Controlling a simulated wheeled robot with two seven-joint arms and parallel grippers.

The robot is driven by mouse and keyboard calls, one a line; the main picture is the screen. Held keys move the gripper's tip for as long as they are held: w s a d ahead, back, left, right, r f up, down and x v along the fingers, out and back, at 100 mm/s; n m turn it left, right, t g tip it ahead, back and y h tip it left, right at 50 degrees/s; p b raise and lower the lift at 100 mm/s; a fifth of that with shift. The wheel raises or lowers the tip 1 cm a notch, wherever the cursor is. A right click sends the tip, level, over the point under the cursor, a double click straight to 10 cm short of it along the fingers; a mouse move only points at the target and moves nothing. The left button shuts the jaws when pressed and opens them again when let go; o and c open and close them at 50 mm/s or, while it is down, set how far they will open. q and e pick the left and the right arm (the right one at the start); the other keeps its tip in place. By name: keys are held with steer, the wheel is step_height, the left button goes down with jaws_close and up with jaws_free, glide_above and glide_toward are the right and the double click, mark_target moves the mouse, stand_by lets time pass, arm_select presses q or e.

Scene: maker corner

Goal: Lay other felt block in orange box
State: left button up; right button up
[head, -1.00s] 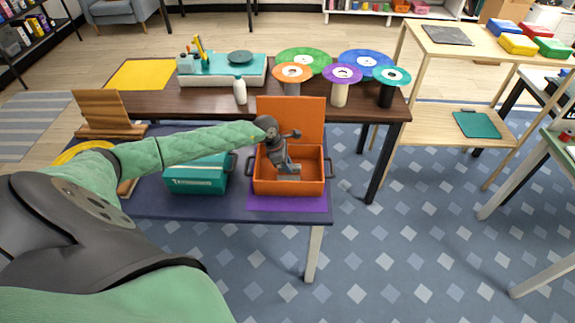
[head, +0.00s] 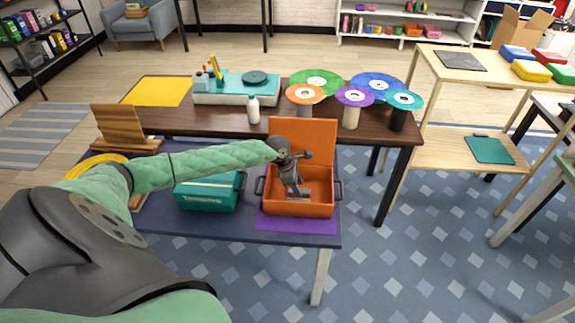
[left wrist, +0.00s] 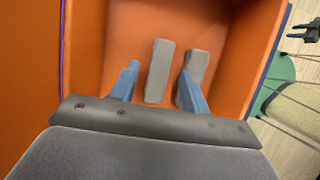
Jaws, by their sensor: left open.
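The orange box (head: 298,209) stands with its lid up on a purple mat (head: 272,225) on the dark blue table. My left gripper (head: 294,190) reaches down into it. In the left wrist view, two grey felt blocks lie in the box (left wrist: 120,25). One felt block (left wrist: 159,70) is between the spread fingers of my left gripper (left wrist: 160,85), with gaps on both sides. The other felt block (left wrist: 198,64) lies to the right, partly hidden behind the right finger. In the head view the blocks are hard to tell apart from the gripper. My right gripper is out of view.
A teal toolbox (head: 208,194) stands left of the orange box. Behind are a white bottle (head: 253,109), coloured discs on stands (head: 355,97) and a teal machine (head: 236,88) on a brown table. The lid (head: 305,140) rises behind my gripper. Open floor lies to the right.

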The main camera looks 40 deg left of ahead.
arm_select(q)
steer(key=shift+r, duration=0.2)
steer(key=shift+r+p, duration=0.2)
steer(key=shift+p, duration=0.1)
steer(key=shift+a+r, duration=0.1)
steer(key=shift+r, duration=0.05)
steer(key=shift+s+a+r+b, duration=0.1)
steer(key=shift+a+r+b, duration=0.05)
steer(key=shift+r+b, duration=0.15)
steer(key=shift+s+a+r+b, duration=0.1)
steer(key=shift+r+b, duration=0.1)
steer(key=shift+r, duration=0.15)
steer(key=shift+a+r, duration=0.1)
steer(key=shift+r, duration=0.2)
steer(key=b+v, duration=0.4)
steer(key=v, duration=0.5)
steer(key=shift+r, duration=0.3)
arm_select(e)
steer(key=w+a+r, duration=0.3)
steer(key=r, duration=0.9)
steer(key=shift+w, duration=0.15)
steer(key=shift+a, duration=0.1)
